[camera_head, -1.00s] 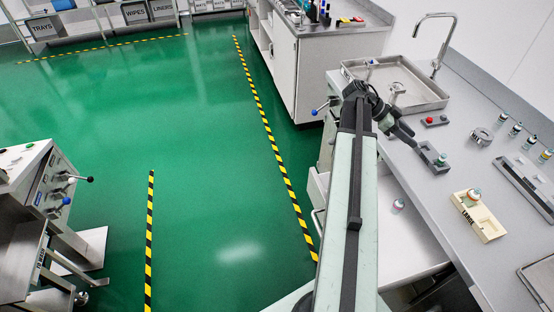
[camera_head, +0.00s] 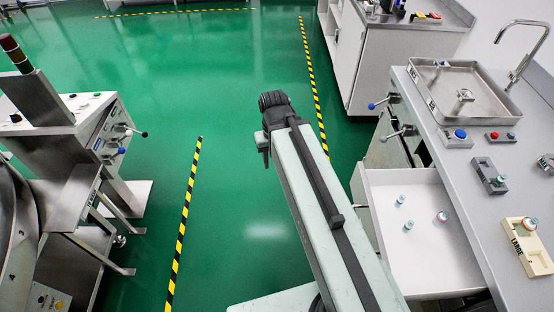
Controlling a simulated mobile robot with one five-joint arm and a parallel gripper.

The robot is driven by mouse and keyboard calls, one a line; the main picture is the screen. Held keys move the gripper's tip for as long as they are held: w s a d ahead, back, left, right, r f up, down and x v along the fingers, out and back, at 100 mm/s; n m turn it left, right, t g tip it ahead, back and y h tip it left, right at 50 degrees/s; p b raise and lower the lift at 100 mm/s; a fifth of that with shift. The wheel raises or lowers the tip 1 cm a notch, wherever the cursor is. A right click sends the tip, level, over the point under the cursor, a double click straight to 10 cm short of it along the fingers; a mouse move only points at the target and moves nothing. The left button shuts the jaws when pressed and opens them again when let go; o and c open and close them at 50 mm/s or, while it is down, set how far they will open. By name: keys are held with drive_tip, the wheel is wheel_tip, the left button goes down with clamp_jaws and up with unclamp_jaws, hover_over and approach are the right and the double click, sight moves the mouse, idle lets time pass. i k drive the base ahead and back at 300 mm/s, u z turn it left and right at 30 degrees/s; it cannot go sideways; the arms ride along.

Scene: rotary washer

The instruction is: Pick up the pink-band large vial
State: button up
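Three vials stand in the open white drawer at the right. The largest-looking vial (camera_head: 442,217) has a pale cap and a pinkish-red tint and stands to the right. Two smaller-looking vials with teal tints (camera_head: 401,200) and (camera_head: 408,226) stand to its left. Another vial (camera_head: 529,224), teal with some red, sits in a cream holder marked LARGE on the counter. Band colours are too small to tell surely. My gripper (camera_head: 265,155) hangs at the far end of my arm over the green floor, left of the drawer and far from the vials. Its fingers are not clear.
The drawer (camera_head: 425,270) juts out below the counter (camera_head: 470,185). The counter bears a grey holder (camera_head: 484,172) with a vial, buttons and a sink (camera_head: 465,85). Steel machinery (camera_head: 65,165) stands at left. The floor between is clear.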

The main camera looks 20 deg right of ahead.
sight(441, 217)
drive_tip(key=z, duration=1.7)
drive_tip(key=k, duration=0.7)
drive_tip(key=z, duration=0.75)
